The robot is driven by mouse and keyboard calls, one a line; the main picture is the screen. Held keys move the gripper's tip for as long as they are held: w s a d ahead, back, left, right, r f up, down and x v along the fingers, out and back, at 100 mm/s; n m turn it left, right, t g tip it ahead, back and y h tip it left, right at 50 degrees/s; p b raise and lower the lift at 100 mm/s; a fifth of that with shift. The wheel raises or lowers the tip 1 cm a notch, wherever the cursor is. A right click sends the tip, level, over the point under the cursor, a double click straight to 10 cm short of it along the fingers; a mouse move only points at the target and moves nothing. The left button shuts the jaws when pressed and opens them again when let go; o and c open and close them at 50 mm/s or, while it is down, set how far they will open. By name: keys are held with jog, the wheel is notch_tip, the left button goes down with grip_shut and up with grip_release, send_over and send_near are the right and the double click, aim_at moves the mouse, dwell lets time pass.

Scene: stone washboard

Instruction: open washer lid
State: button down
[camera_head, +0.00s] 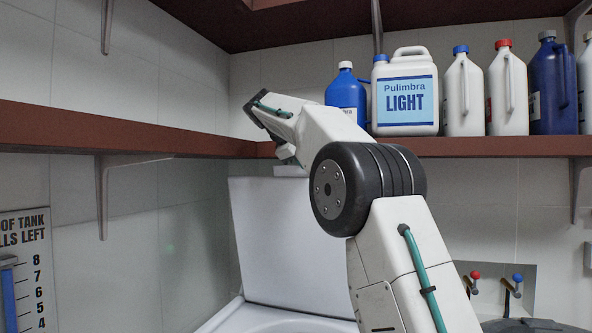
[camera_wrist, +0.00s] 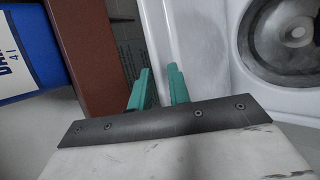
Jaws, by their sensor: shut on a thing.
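The washer lid (camera_head: 285,240) is a white panel standing nearly upright at the back of the washer (camera_head: 225,318) in the head view. Its upper edge is near the shelf. My gripper (camera_wrist: 160,80) is at that upper edge, with its teal fingers shut on the lid, whose white panel (camera_wrist: 178,30) runs up between and beyond them in the wrist view. In the head view my arm hides the fingers and the lid's right part. The washer's round dark drum opening (camera_wrist: 290,40) shows at the upper right of the wrist view.
A brown shelf (camera_head: 480,146) runs along the back wall close to my wrist, and another (camera_head: 80,135) along the left wall. A blue bottle (camera_head: 345,95), a white LIGHT jug (camera_head: 405,120) and several other bottles stand on the back shelf. Taps (camera_head: 517,283) are at lower right.

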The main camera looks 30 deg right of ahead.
jog(key=shift+w+d+f, duration=0.15)
jog(key=shift+w+d, duration=0.05)
jog(key=shift+d, duration=0.15)
jog(key=c, duration=1.5)
grip_release()
jog(key=shift+w+f, duration=0.1)
jog(key=shift+a, duration=0.15)
jog(key=shift+v, duration=4)
jog(key=shift+w, duration=0.15)
